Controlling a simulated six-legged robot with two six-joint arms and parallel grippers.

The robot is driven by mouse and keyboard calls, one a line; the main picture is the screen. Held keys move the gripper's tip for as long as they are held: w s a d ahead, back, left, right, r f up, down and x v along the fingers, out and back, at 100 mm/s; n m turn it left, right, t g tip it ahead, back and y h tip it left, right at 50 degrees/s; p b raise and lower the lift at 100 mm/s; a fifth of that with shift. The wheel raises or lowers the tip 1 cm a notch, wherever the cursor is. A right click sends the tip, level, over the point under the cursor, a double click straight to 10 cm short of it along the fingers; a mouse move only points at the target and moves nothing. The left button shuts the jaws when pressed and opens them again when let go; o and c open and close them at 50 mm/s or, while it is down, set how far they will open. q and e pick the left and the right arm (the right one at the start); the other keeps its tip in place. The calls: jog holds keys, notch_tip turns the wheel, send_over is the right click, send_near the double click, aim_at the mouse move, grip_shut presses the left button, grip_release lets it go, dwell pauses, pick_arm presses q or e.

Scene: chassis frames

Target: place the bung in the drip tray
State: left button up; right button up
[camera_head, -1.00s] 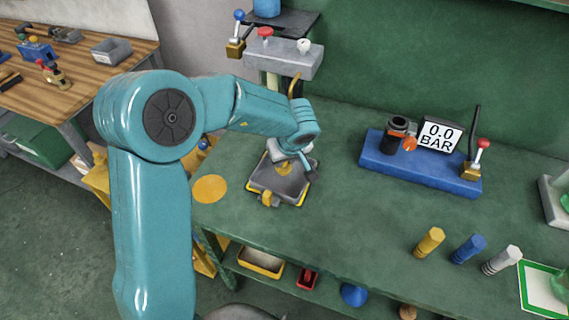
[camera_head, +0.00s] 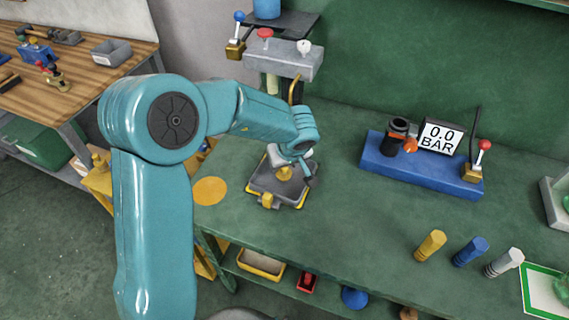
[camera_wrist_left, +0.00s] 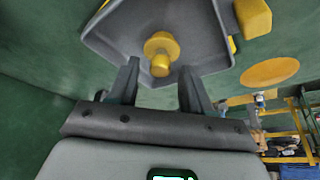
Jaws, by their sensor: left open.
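The yellow bung (camera_head: 285,173) is in the grey drip tray (camera_head: 268,186) on the green bench. In the left wrist view the bung (camera_wrist_left: 161,52), a flanged yellow piece with a narrower round end, shows against the floor of the tray (camera_wrist_left: 205,50). My left gripper (camera_head: 292,162) is over the tray. In the left wrist view its two fingers (camera_wrist_left: 158,82) are spread, with the bung just beyond their tips and clear space around it. The gripper is open and empty. My right gripper is in neither view.
A flat orange disc (camera_head: 210,190) lies left of the tray. A grey block with red and white knobs (camera_head: 283,57) stands behind it. A blue gauge base (camera_head: 420,173) and several coloured pegs are to the right. The bench between is clear.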

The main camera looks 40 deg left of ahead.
pick_arm(q)
jog(key=p+v, duration=0.2)
jog(key=v, duration=0.9)
jog(key=shift+d+r, duration=0.15)
jog(key=shift+r, duration=0.2)
jog(key=shift+s, duration=0.1)
